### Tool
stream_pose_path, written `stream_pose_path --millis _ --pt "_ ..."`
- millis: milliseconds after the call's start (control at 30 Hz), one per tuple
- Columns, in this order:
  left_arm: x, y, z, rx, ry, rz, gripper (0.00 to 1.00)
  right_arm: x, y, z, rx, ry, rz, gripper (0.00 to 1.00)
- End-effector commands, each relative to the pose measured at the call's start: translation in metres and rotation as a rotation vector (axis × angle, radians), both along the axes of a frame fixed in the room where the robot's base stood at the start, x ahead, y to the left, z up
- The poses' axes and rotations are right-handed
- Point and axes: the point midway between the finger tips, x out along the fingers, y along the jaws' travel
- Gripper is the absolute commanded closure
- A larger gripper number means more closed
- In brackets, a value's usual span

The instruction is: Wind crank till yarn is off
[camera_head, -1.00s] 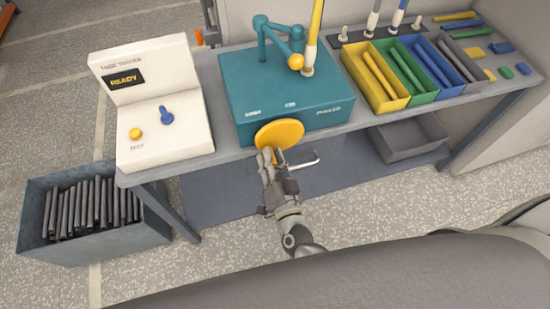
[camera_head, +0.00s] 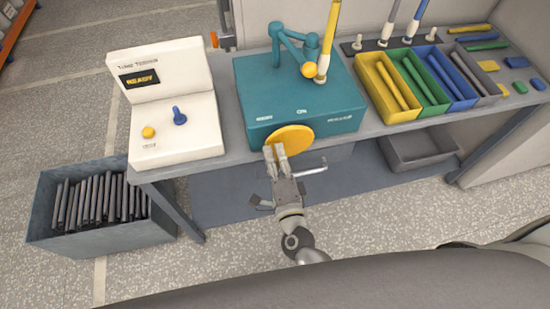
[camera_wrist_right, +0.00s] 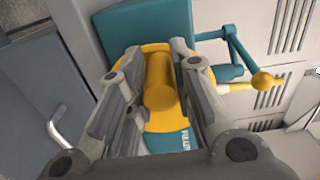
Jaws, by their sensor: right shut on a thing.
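The teal winder box (camera_head: 300,105) stands on the bench, with a yellow crank disc (camera_head: 297,138) on its front. My right gripper (camera_head: 275,153) is at the lower left of the disc. In the right wrist view my right gripper (camera_wrist_right: 157,56) has its fingers on both sides of the yellow crank knob (camera_wrist_right: 160,85), shut on it. A yellow tube (camera_head: 332,30) with a cream lower end stands upright on the box top. Beside it is a teal jointed arm with a yellow ball (camera_head: 308,70). I cannot make out any yarn strand. My left gripper is not in view.
A white tester (camera_head: 175,120) with a lit display stands left of the box. Coloured trays (camera_head: 378,112) with tubes stand to the right. A grey bin (camera_head: 95,248) of dark rods is on the floor at left. A metal handle (camera_head: 312,171) juts out just right of my gripper.

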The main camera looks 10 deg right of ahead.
Motion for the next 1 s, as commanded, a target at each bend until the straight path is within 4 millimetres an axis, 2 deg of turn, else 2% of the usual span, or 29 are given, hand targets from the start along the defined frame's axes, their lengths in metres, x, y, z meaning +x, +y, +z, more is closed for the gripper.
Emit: stream_pose_path --millis 200,500,1000 --pt "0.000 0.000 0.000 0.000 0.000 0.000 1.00 0.000 -0.002 0.011 0.194 0.005 0.002 1.00" --pt "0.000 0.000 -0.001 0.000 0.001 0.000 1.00 0.000 -0.007 0.020 0.397 0.012 0.002 1.00" --pt "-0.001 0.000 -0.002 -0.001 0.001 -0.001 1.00 0.001 -0.011 0.025 0.512 0.016 0.002 1.00"
